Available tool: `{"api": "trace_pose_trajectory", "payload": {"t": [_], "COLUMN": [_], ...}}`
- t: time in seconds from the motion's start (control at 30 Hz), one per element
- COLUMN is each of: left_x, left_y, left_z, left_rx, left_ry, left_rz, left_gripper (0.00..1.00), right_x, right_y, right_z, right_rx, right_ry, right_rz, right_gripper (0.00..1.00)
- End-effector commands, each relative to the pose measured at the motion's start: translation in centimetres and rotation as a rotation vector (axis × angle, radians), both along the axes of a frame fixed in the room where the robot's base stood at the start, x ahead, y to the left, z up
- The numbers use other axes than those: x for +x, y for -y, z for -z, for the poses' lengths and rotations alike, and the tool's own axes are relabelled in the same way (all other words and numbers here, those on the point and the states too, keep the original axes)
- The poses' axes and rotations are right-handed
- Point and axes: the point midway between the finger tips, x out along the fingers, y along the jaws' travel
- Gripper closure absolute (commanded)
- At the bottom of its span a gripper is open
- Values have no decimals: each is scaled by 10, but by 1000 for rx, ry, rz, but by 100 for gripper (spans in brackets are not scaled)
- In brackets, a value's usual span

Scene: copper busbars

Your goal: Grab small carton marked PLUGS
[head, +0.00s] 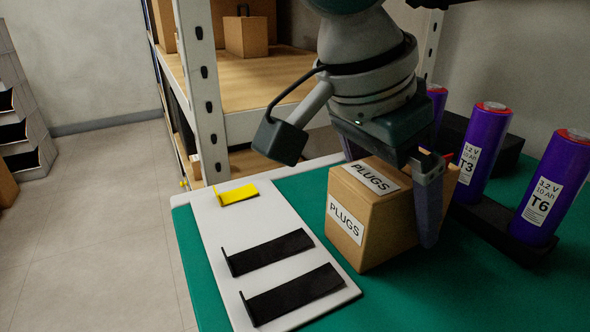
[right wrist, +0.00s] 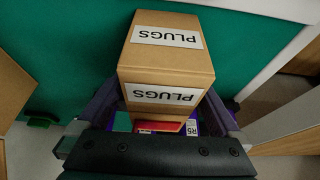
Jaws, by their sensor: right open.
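The small brown carton marked PLUGS (head: 385,235) is on the green table top, with white PLUGS labels on its top and one side. It also shows in the right wrist view (right wrist: 166,65), between the two fingers. My right gripper (head: 392,195) is over the carton, with one finger along its near right side and the other at its far side, partly hidden. In the right wrist view the gripper (right wrist: 160,108) is open, with the fingers either side of the carton. I cannot tell whether they touch it. My left gripper is not in view.
Purple cells marked T3 (head: 482,150) and T6 (head: 552,190) stand in a black holder close right of the carton. A white board (head: 232,255) with black and yellow bent strips lies on the left. A shelf (head: 270,85) with cartons stands behind. The green front area (head: 420,305) is clear.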

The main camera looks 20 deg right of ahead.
Motion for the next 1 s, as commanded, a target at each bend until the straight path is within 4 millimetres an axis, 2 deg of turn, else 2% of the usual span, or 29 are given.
{"api": "trace_pose_trajectory", "payload": {"t": [0.03, 0.13, 0.77, 0.83, 1.0], "left_x": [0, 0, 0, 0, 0], "left_y": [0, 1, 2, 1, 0], "left_z": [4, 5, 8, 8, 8], "left_rx": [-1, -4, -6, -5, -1], "left_ry": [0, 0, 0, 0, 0], "left_rz": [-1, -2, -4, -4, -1], "left_gripper": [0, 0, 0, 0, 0], "right_x": [0, 1, 1, 1, 1], "right_y": [3, 6, 7, 7, 7], "right_z": [9, 16, 20, 20, 20], "right_rx": [-1, 0, 1, 1, 1], "right_ry": [-2, 1, 0, 0, 0], "right_rz": [3, 2, 1, 1, 1], "right_gripper": [0, 0, 0, 5, 24]}}
